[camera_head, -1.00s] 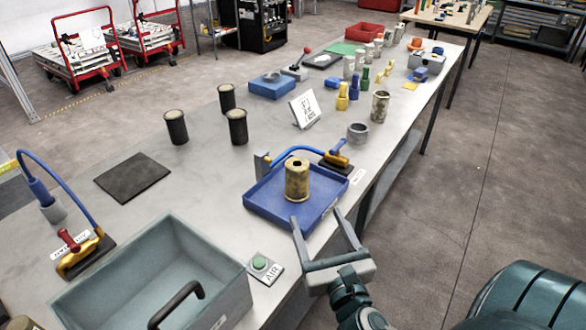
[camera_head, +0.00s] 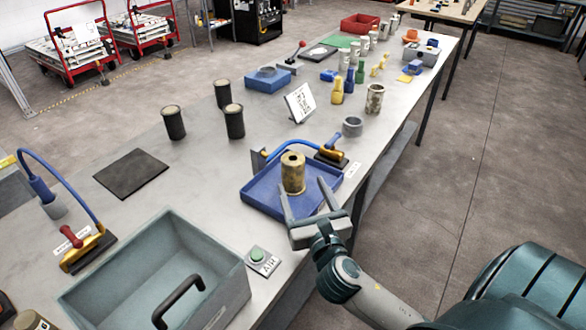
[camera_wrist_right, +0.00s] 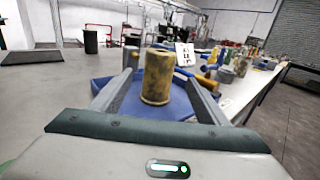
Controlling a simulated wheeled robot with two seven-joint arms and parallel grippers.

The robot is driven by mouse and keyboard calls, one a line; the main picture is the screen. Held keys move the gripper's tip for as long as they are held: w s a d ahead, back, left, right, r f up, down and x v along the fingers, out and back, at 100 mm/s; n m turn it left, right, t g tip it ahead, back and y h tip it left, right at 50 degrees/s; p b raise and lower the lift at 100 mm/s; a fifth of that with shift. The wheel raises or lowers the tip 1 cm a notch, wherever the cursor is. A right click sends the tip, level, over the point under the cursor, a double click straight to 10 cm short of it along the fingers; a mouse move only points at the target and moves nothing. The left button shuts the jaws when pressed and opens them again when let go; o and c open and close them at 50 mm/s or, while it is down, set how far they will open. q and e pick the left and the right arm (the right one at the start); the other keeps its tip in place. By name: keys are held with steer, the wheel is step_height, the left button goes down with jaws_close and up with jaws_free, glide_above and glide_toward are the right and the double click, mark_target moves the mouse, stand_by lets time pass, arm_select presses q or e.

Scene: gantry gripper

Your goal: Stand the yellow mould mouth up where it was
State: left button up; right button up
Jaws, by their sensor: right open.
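The mould (camera_head: 293,172), a mottled dull yellow cylinder, stands upright on the blue tray (camera_head: 258,193). Its top face shows a small dark round hole in the head view. My right gripper (camera_head: 303,186) is open at the tray's near side, its two fingers pointing at the mould. In the right wrist view the mould (camera_wrist_right: 157,78) shows upright between the open fingers, with a visible gap on each side. I cannot tell how far the fingertips reach past it. My left gripper is not in view.
A grey-green bin (camera_head: 215,275) and a green AIR button (camera_head: 257,254) are at the near left. Several black cylinders (camera_head: 235,122) and a dark mat (camera_head: 131,173) stand farther left, with bare bench between.

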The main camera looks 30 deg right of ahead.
mark_target(297, 175)
steer(key=shift+x, duration=1.75)
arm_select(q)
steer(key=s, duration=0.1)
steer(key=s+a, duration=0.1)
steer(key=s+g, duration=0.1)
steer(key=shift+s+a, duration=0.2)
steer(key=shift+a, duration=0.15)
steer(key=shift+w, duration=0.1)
arm_select(e)
steer(key=shift+w+d+r+p, duration=0.1)
steer(key=shift+w+d+p, duration=0.05)
steer(key=shift+w+p, duration=0.4)
steer(key=p+x, duration=0.1)
steer(key=x, duration=0.3)
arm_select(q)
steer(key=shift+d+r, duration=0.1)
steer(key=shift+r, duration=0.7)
arm_select(e)
steer(key=c, duration=1.2)
steer(key=shift+c, duration=0.2)
